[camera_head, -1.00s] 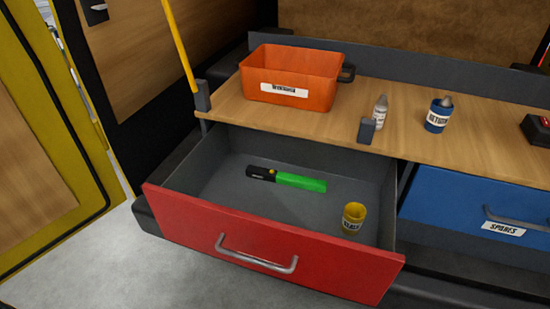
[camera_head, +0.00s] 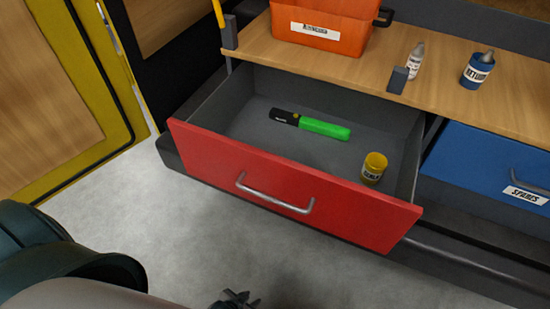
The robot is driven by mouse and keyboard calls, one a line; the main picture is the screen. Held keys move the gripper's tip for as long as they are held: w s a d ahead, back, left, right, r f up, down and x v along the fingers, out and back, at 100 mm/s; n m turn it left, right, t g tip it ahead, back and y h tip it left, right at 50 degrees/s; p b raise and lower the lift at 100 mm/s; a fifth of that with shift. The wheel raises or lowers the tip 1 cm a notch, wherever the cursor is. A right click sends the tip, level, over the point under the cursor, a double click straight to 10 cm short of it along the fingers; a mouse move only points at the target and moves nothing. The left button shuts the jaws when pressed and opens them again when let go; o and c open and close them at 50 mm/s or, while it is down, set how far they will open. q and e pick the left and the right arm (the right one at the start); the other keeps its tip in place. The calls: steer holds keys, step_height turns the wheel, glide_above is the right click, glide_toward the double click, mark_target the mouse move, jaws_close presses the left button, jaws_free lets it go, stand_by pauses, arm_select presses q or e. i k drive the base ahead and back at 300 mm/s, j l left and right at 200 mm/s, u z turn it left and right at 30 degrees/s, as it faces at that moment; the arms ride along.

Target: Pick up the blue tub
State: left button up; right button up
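The blue tub (camera_head: 478,70) stands upright on the wooden worktop at the upper right. It has a white label, and a grey tip sticks up from its top. My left gripper (camera_head: 237,299) shows only as a small dark piece at the bottom edge, with my arm coming in from the lower left. It is far from the tub, low in front of the red drawer. Most of it is cut off, so its opening is hidden. My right gripper is out of view.
The red drawer (camera_head: 230,167) is open, holding a green and black torch (camera_head: 312,124) and a yellow tub (camera_head: 374,168). A white bottle (camera_head: 415,62) and an orange bin (camera_head: 325,45) are on the worktop (camera_head: 440,84). A blue drawer (camera_head: 470,160) is below. The floor is clear.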

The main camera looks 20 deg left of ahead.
mark_target(476, 72)
steer(key=l, duration=1.3)
steer(key=k+l, duration=0.1)
steer(key=l, duration=1.2)
